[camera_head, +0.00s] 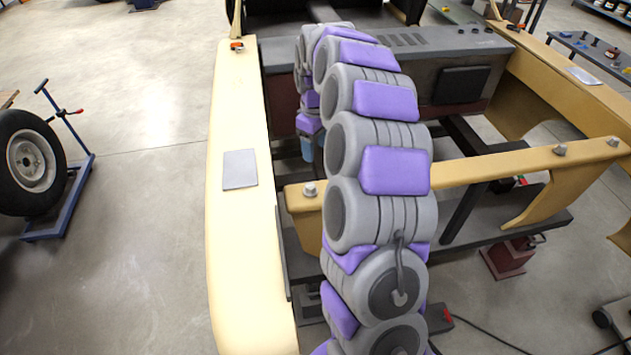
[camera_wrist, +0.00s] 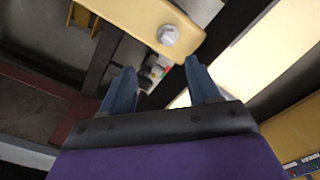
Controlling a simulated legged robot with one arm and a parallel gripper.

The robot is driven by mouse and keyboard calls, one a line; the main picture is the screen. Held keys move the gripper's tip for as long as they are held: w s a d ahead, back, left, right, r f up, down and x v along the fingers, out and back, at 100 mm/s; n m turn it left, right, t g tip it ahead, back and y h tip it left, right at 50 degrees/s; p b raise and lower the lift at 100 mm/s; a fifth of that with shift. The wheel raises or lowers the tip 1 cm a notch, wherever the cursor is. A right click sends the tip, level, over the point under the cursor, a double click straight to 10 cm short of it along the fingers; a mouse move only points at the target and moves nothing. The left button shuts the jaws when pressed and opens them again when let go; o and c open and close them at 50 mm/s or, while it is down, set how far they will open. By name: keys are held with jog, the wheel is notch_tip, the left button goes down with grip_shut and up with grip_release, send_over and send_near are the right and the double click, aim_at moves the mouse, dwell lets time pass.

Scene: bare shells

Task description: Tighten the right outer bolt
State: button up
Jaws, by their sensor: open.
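A tan crossbar (camera_head: 480,170) carries two grey bolts near its right end: the outer bolt (camera_head: 613,142) and an inner bolt (camera_head: 560,149). A third bolt (camera_head: 309,188) sits at its left end. My gripper (camera_head: 309,152), with blue fingers, points down behind my arm, near the left end and far from the right bolts. In the wrist view my gripper (camera_wrist: 160,78) is open with nothing between its fingers. One hex bolt (camera_wrist: 168,34) on a tan bar lies just beyond the fingertips, apart from them; it appears to be the left-end bolt.
Long tan frame rails stand at left (camera_head: 238,240) and right (camera_head: 570,85). A grey plate (camera_head: 240,169) lies on the left rail. A dark red jack (camera_head: 508,258) stands below the crossbar. A wheel on a stand (camera_head: 30,165) is at far left. Floor between is clear.

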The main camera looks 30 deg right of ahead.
send_over(310, 185)
jog(key=a, duration=0.2)
jog(key=f, duration=0.7)
jog(key=shift+s+d+b, duration=0.1)
jog(key=shift+d+b, duration=0.15)
jog(key=shift+b, duration=0.1)
jog(key=d+f, duration=0.1)
jog(key=f, duration=0.3)
jog(key=d+f, duration=0.1)
jog(key=f, duration=0.1)
jog(key=shift+d+f+b, duration=0.3)
jog(key=shift+d+f, duration=0.05)
jog(key=shift+f, duration=0.05)
jog(key=shift+a, duration=1.2)
jog(key=shift+c, duration=0.8)
jog(key=shift+d, duration=0.85)
jog(key=c, duration=0.5)
jog(key=shift+a, duration=0.25)
jog(key=c, duration=0.4)
